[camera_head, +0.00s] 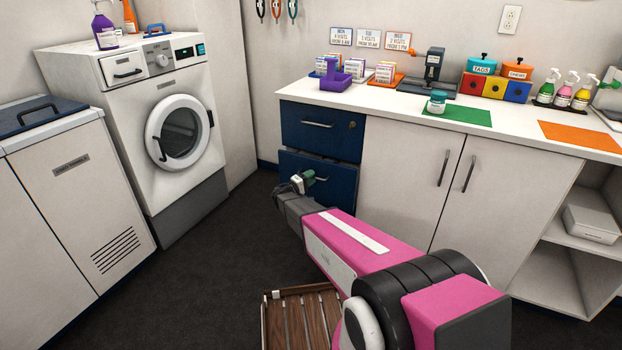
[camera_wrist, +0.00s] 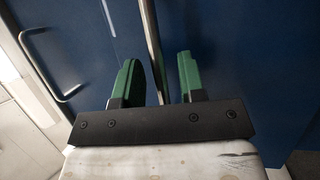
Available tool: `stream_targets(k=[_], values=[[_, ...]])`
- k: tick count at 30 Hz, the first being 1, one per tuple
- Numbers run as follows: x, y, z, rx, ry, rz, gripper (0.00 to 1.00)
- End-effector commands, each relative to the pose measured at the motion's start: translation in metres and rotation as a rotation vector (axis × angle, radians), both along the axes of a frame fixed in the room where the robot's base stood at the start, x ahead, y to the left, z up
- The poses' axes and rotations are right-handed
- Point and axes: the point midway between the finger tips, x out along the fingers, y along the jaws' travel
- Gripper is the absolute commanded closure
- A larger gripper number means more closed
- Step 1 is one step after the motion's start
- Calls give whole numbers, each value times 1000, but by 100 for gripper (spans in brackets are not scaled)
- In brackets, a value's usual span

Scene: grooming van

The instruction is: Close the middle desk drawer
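The middle desk drawer (camera_head: 345,172) is a dark blue front below the top drawer (camera_head: 322,128) at the left end of the white counter. It stands out a little from the desk, with a gap along its top edge. My gripper (camera_head: 301,182) is at this drawer's front, close to its metal handle. In the wrist view my gripper's green fingers (camera_wrist: 158,80) are apart. A metal bar (camera_wrist: 152,40), seemingly the handle, runs between them; I cannot tell whether they touch it. Another handle (camera_wrist: 62,98) shows at left. My arm hides whatever is below.
The top drawer looks shut. White cabinet doors (camera_head: 395,185) stand to the right, and a washing machine (camera_head: 150,130) to the left. A slatted wooden item (camera_head: 285,320) lies on the floor below my arm. Dark floor (camera_head: 215,265) is free at left.

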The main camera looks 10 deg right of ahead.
Motion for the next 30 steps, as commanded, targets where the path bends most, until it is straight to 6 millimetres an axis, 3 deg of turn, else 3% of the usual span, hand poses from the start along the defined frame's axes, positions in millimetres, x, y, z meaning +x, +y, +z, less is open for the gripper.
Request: stream_targets(k=[11, 14, 15, 21, 30], values=[[2, -4, 1, 0, 0, 0, 63], [2, -4, 1, 0, 0, 0, 96], [2, -4, 1, 0, 0, 0, 100], [6, -6, 0, 0, 0, 0, 100], [40, -31, -1, 0, 1, -1, 100]])
